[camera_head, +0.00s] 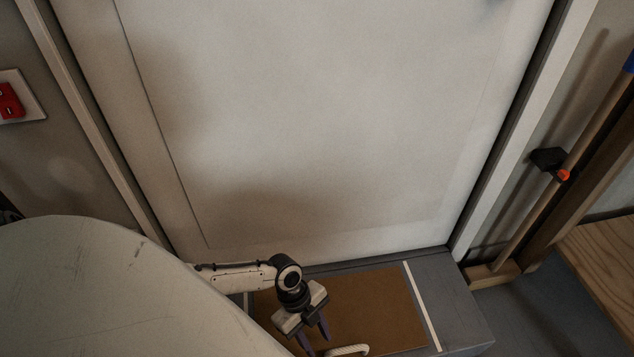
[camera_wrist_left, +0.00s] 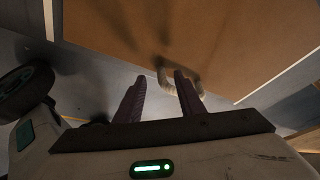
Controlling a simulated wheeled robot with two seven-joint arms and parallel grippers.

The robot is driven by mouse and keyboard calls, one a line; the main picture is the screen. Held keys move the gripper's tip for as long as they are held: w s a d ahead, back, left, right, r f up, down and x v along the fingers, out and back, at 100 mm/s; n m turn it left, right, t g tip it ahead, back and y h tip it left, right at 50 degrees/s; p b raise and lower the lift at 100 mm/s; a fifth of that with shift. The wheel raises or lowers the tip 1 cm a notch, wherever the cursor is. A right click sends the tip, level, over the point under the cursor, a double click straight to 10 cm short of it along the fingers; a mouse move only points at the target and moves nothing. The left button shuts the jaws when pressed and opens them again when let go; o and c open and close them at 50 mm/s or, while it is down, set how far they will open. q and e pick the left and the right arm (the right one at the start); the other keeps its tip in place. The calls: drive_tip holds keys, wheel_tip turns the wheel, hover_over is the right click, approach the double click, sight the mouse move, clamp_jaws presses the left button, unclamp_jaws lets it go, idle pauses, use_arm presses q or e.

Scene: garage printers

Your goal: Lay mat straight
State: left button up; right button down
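A brown mat (camera_head: 375,305) lies flat on a grey step in front of the door. Its right edge is close to a white line (camera_head: 422,305) at the back and slightly farther from it at the front, so it looks a little turned. A pale rope loop (camera_head: 347,350) is at the mat's front edge. My left gripper (camera_head: 313,342) is above the front of the mat, open and empty. In the left wrist view, the mat (camera_wrist_left: 220,40) fills the top and the loop (camera_wrist_left: 163,76) shows beyond the fingers, partly hidden by one. My right gripper is out of view.
A closed pale door (camera_head: 320,120) stands behind the step (camera_head: 462,310). A second white line (camera_head: 247,300) shows at the mat's left. Wooden beams with a clamp (camera_head: 550,160) stand at the right. A large pale rounded surface blocks the lower left.

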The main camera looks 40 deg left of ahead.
use_arm(q)
drive_tip(key=shift+a+r+p, duration=0.25)
drive_tip(key=shift+r+p, duration=0.1)
drive_tip(key=shift+r, duration=0.3)
drive_tip(key=shift+r, duration=0.1)
drive_tip(key=shift+p+v, duration=0.7)
drive_tip(key=shift+v, duration=0.15)
drive_tip(key=shift+p+v, duration=0.7)
drive_tip(key=shift+v, duration=0.35)
